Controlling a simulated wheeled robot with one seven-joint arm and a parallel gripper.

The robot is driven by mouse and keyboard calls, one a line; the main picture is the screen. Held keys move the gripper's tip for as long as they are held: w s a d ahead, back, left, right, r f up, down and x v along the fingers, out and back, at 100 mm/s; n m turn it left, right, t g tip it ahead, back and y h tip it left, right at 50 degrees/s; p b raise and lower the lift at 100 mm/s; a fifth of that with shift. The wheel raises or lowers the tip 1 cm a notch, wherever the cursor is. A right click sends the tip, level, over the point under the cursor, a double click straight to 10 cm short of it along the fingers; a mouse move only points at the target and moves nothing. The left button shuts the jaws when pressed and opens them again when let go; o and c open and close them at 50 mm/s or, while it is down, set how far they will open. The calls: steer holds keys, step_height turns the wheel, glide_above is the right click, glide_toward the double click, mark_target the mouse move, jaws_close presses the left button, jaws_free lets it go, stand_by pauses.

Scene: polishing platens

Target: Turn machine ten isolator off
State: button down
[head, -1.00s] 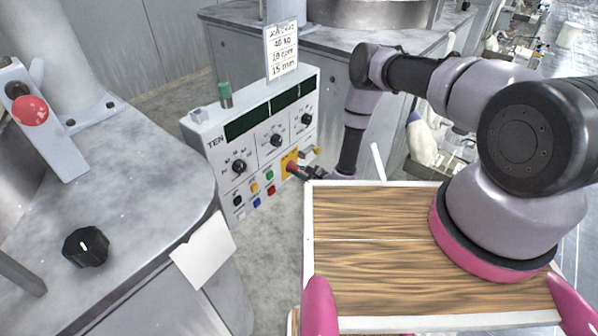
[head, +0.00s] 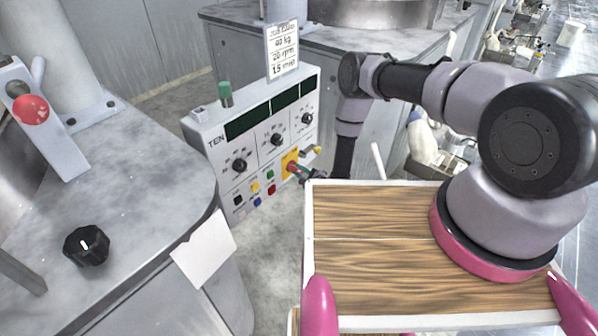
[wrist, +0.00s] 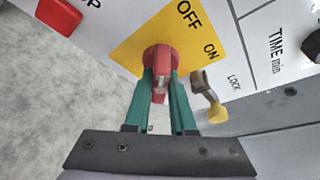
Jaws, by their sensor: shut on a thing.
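The panel marked TEN (head: 222,152) stands on a machine left of centre in the head view. Its isolator is a red rotary handle (wrist: 161,62) on a yellow plate (wrist: 135,47), which also shows in the head view (head: 287,157). The plate carries the words OFF and ON, with LOCK beside it. My gripper (wrist: 160,88) is shut on the red handle, with one green finger on each side. The handle's grip points down toward my gripper in the wrist view. A small brass-coloured lever with a yellow end (wrist: 210,98) sits just right of my fingers.
A red button (wrist: 59,16) lies left of the yellow plate. Several coloured buttons (head: 255,187) and black knobs (head: 239,165) are on the same panel. A neighbouring machine (head: 130,180) at left has a red stop button (head: 31,109) and a black knob (head: 86,246).

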steer(key=c, duration=0.8)
jaws_free()
steer(key=shift+o, duration=0.2)
steer(key=v, duration=1)
steer(key=shift+s+d, duration=0.25)
steer(key=shift+s, duration=0.05)
